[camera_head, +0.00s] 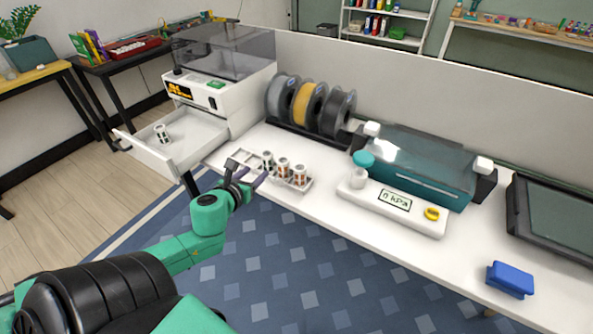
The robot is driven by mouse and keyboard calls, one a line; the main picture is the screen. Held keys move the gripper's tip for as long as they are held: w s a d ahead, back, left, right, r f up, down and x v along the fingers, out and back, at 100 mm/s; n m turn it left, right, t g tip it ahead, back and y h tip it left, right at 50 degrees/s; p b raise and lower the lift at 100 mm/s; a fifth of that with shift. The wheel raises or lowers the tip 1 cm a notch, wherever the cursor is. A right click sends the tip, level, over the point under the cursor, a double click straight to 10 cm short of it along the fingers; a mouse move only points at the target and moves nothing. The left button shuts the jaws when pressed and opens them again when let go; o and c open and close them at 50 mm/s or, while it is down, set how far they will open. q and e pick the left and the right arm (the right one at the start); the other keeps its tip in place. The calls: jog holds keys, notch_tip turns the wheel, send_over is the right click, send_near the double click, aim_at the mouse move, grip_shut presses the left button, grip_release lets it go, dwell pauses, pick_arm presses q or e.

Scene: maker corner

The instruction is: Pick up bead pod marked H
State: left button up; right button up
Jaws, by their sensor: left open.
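Three small pods with light caps stand in a white rack (247,158) near the table's front edge: a left pod (267,160), a middle pod (283,167) and a right pod (299,175). Another pod (161,133) stands in the open drawer (185,143) of the white machine. The markings are too small to read, so I cannot tell which pod is H. My left gripper (245,173) is open and empty, at the front of the rack near its left end, close to the left pod. My right gripper is not in view.
Filament spools (308,103) stand behind the rack. The white machine (220,95) is to the left. A blue block (510,279) lies near the front edge.

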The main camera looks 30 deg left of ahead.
aim_at(265, 160)
pick_arm(q)
jog(key=x, duration=0.4)
jog(key=a+b+x, duration=0.1)
jog(key=x, duration=0.3)
jog(key=shift+w+a+f, duration=0.1)
jog(key=shift+a+f, duration=0.1)
jog(key=shift+f, duration=0.1)
jog(key=shift+w+f, duration=0.1)
jog(key=shift+w, duration=0.25)
jog(key=x, duration=0.5)
jog(key=shift+w+a+b, duration=0.1)
jog(key=shift+a+b, duration=0.05)
jog(key=shift+b, duration=0.2)
jog(key=shift+c, duration=0.4)
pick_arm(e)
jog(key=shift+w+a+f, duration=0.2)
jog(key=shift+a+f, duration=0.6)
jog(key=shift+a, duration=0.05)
pick_arm(q)
grip_shut()
